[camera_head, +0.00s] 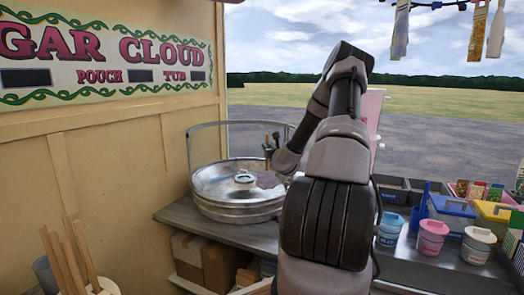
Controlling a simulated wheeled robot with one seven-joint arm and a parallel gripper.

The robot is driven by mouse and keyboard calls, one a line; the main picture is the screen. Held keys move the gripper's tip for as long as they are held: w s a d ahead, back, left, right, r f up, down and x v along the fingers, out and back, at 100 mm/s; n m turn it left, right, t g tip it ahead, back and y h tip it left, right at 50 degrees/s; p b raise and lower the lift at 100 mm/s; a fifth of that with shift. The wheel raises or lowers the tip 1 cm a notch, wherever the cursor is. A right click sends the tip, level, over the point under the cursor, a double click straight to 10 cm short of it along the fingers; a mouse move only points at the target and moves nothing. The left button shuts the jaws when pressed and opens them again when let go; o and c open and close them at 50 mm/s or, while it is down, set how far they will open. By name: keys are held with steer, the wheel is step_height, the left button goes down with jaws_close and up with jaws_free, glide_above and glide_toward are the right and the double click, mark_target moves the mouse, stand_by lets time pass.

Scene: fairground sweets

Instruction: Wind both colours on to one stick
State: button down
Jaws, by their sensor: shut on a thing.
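A round metal floss pan (240,210) stands on the counter at the left, against the wall. My gripper (268,151) is small and dark, above the pan's right back part, partly hidden behind my arm. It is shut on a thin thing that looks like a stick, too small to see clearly. No floss colour can be made out on it. Several wooden sticks (72,258) stand at the lower left.
A curved rail (215,124) rises behind the pan. Blue (389,230), pink (432,238) and white (478,245) tubs stand on the right counter, with dark trays and coloured boxes (452,212) behind. Cardboard boxes (222,264) sit below. Bags (400,30) hang at upper right.

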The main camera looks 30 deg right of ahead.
steer(key=x, duration=1.4)
steer(key=w+a, duration=0.3)
steer(key=a, duration=0.4)
steer(key=w+a, duration=0.3)
steer(key=a, duration=0.4)
steer(key=shift+w+a, duration=0.2)
steer(key=shift+a, duration=0.1)
steer(key=shift+d+f, duration=0.1)
